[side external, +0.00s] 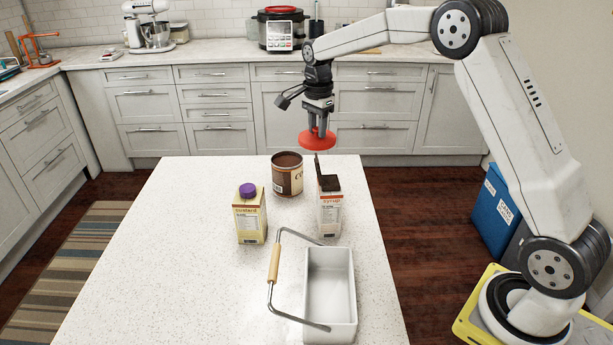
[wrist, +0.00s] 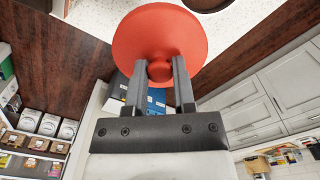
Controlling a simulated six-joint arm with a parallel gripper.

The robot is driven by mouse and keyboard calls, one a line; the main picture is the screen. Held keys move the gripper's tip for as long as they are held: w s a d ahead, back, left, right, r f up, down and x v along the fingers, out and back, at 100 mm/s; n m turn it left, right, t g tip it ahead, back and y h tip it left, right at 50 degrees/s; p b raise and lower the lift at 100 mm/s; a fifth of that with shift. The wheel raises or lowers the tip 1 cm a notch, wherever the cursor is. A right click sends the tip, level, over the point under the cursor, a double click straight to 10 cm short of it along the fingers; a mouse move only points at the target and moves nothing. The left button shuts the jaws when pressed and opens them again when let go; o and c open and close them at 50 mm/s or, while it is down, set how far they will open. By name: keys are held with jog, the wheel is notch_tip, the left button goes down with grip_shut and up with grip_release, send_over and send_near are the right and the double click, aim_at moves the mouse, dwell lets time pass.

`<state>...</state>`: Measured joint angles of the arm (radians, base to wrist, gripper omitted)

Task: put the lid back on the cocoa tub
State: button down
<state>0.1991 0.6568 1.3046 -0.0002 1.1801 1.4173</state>
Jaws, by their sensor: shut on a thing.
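My gripper (side external: 319,126) is shut on the knob of a round red lid (side external: 317,142). It holds the lid in the air, above and to the right of the open cocoa tub in the side view. In the wrist view the red lid (wrist: 160,40) fills the top middle, with my gripper's fingers (wrist: 159,82) on either side of its knob. The brown cocoa tub (side external: 288,180) stands upright on the white counter with its dark contents showing at the top. In the wrist view part of a round rim (wrist: 207,6) shows at the top edge.
On the speckled island (side external: 160,265), a custard carton (side external: 250,220) with a purple cap stands in front-left of the tub. A syrup carton (side external: 329,212) with a dark upright part stands front-right. A white caddy (side external: 330,295) with a wooden-gripped handle (side external: 275,263) is nearer. The island's left side is clear.

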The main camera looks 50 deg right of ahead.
jog(key=w+a, duration=0.4)
jog(key=w, duration=0.2)
jog(key=shift+w+a+r, duration=0.15)
jog(key=shift+w+r, duration=0.1)
jog(key=shift+r, duration=0.2)
jog(key=shift+f, duration=0.2)
jog(key=shift+f, duration=2.95)
jog(key=shift+f, duration=0.2)
dwell(0.3)
grip_release()
dwell(0.3)
jog(key=shift+r, duration=0.15)
notch_tip(320, 180, up, 7)
dwell(1.5)
